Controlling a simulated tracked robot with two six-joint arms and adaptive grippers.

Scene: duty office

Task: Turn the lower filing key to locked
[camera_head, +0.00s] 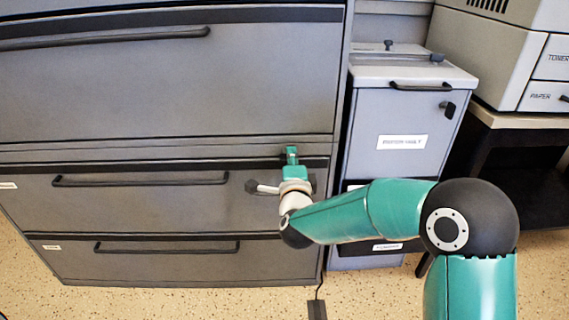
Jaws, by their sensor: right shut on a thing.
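The grey filing cabinet (130,208) fills the left and middle of the view, with wide drawers and dark bar handles. My right gripper (291,157) is against the front of the cabinet near its right edge, to the right of the middle drawer's handle (140,181). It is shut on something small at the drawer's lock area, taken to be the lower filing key. The key itself is hidden behind the gripper and wrist, so its turn angle cannot be seen. My left gripper is not in view.
A narrow grey cabinet (410,110) with a white label and black handle stands to the right. A printer (480,50) sits on a stand (520,121) at the far right. My right forearm crosses in front of the narrow cabinet. Speckled floor (375,295) is open in front.

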